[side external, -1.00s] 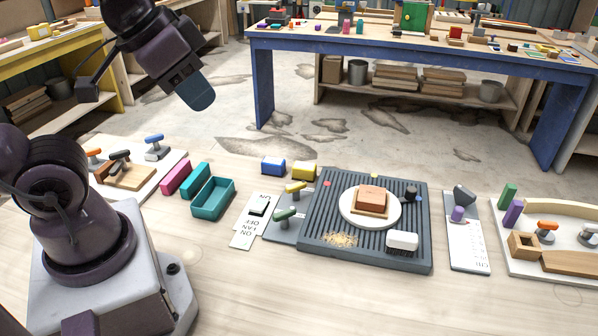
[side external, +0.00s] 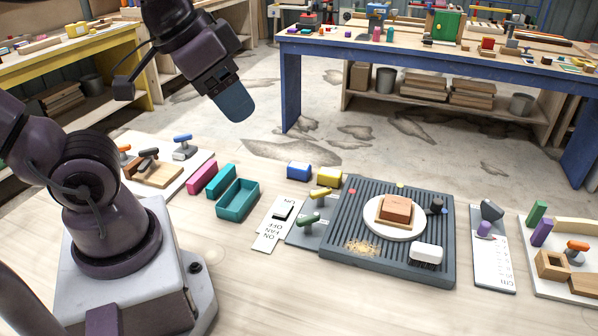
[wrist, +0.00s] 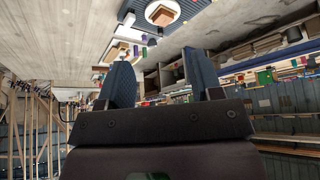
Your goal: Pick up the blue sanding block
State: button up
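The blue sanding block (side external: 299,170) lies on the pale workbench, behind the grey ridged mat, beside a similar yellow block (side external: 328,177). I cannot pick it out surely in the wrist view. My gripper (side external: 236,106) is in the air, above and to the left of the blue block in the side view, clear of the bench things. In the wrist view my gripper (wrist: 160,78) shows two blue-grey fingers spread apart with nothing between them. It is open and empty.
The ridged mat (side external: 340,243) carries a white disc (side external: 376,223) with a brown block. A teal tray (side external: 237,200) and a pink block (side external: 202,177) lie to the left. A blue-legged table (side external: 291,90) stands behind.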

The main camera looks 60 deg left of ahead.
jog(key=shift+o, duration=1.2)
